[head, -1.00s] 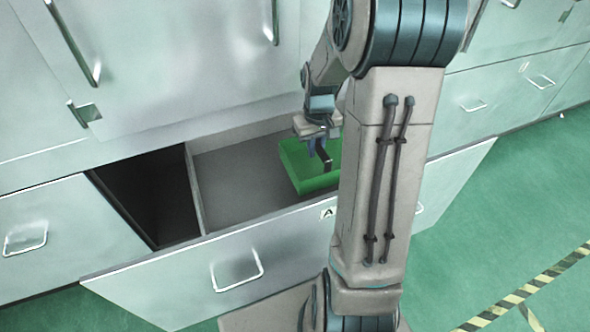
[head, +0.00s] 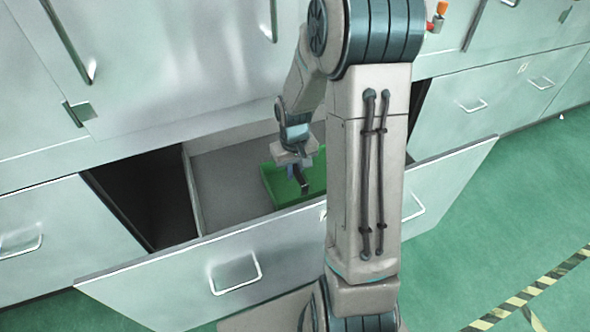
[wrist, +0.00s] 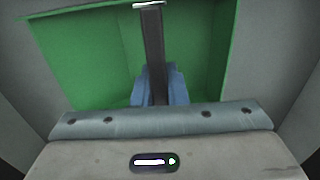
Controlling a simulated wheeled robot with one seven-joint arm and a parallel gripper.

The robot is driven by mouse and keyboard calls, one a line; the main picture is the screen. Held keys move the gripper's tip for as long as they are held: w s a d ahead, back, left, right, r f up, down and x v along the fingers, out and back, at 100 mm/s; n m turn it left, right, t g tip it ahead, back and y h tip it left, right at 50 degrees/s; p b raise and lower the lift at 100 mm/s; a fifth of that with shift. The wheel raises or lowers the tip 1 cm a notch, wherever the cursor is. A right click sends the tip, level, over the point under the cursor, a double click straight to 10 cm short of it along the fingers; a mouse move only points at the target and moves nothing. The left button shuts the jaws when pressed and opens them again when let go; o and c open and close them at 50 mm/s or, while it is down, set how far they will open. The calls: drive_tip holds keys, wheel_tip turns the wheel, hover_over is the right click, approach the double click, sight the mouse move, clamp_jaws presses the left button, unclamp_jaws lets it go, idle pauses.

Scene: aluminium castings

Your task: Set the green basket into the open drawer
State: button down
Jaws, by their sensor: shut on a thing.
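The green basket (head: 284,190) is an open box with a dark upright handle (wrist: 153,45). In the head view it is inside the outline of the open drawer (head: 222,190), towards the right of the part I see. My gripper (head: 298,172) is above the basket, pointing down. In the wrist view its blue fingers (wrist: 157,93) are shut on the handle, with the green basket walls beyond. I cannot tell whether the basket's bottom touches the drawer floor. My arm hides the drawer's right part.
The drawer's pale front panel (head: 180,275) has wire handles. A dark gap (head: 150,195) lies left of the drawer's side wall. Closed drawers (head: 35,230) and cabinet doors (head: 170,60) surround it. The drawer floor left of the basket is clear.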

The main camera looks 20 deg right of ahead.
drive_tip(key=shift+f, duration=0.2)
drive_tip(key=c, duration=1.5)
unclamp_jaws()
drive_tip(key=shift+o, duration=0.2)
drive_tip(key=shift+r, duration=0.1)
wheel_tip(320, 180, up, 11)
drive_tip(key=shift+r+p, duration=0.1)
drive_tip(key=shift+p, duration=1.05)
drive_tip(key=s+a+r+t, duration=0.1)
drive_tip(key=s+a+r, duration=0.2)
drive_tip(key=s, duration=0.5)
drive_tip(key=s+a+r, duration=0.3)
drive_tip(key=s+r, duration=0.1)
drive_tip(key=s, duration=0.4)
drive_tip(key=shift+a+r+t, duration=0.35)
drive_tip(key=shift+r+t, duration=0.05)
